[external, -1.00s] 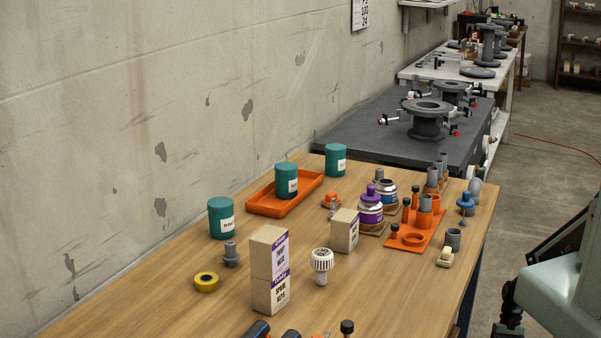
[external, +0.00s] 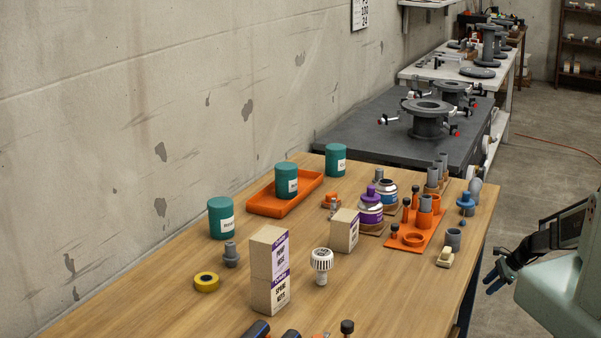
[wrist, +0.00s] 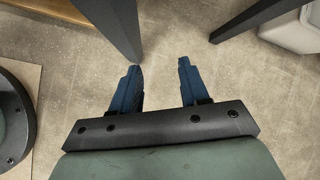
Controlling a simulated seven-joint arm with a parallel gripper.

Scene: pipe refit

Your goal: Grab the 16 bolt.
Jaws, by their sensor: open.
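My gripper (external: 492,284) is open and empty, off the right edge of the wooden table. In the wrist view my gripper (wrist: 159,72) shows two blue fingers spread apart over bare floor. Small black-topped pieces that look like bolts stand on the orange holder (external: 398,244) at the table's right side. Another black-topped piece (external: 347,327) is at the bottom edge of the external view. No size mark is readable, so I cannot tell which is the 16 bolt. My gripper touches none of them.
The wooden table (external: 175,305) also bears teal canisters (external: 221,218), an orange tray (external: 262,207), stacked boxes (external: 270,270), a white vented part (external: 321,262) and purple-labelled jars (external: 370,211). Dark table legs (wrist: 118,25) show beside my fingers. A grey bench (external: 370,135) stands behind.

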